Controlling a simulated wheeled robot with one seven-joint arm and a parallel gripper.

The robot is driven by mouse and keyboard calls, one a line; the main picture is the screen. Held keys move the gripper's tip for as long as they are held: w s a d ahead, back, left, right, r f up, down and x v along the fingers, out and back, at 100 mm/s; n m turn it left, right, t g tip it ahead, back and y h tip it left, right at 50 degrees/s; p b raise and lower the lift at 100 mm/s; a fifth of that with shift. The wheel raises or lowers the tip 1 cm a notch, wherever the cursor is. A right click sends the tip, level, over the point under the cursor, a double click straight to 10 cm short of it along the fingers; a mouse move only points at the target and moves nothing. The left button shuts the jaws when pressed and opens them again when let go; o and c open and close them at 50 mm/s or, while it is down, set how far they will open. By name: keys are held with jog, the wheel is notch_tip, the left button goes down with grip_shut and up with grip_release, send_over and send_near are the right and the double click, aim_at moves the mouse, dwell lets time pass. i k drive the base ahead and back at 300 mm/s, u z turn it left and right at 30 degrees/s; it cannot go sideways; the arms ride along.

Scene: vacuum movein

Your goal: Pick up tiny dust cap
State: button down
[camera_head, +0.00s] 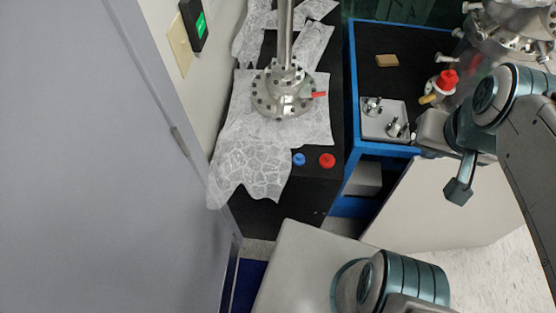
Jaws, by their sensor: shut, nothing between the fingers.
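Two small round caps lie side by side on the dark tabletop at the front of the bench. The blue cap (299,159) is the smaller one, and the red cap (327,160) is a bit larger, to its right. Both are uncovered and apart from each other. My gripper (458,192) is at the right, pointing down, well to the right of both caps and not touching them. It is shut and empty.
Crumpled foil (260,165) lies left of the caps, under a steel flange (283,92) with a vertical tube. A blue-edged cart (350,90) to the right carries a metal plate with fittings (385,120) and a tan block (387,60). A grey door fills the left.

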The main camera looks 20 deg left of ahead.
aim_at(299, 159)
jog(key=u, duration=1.15)
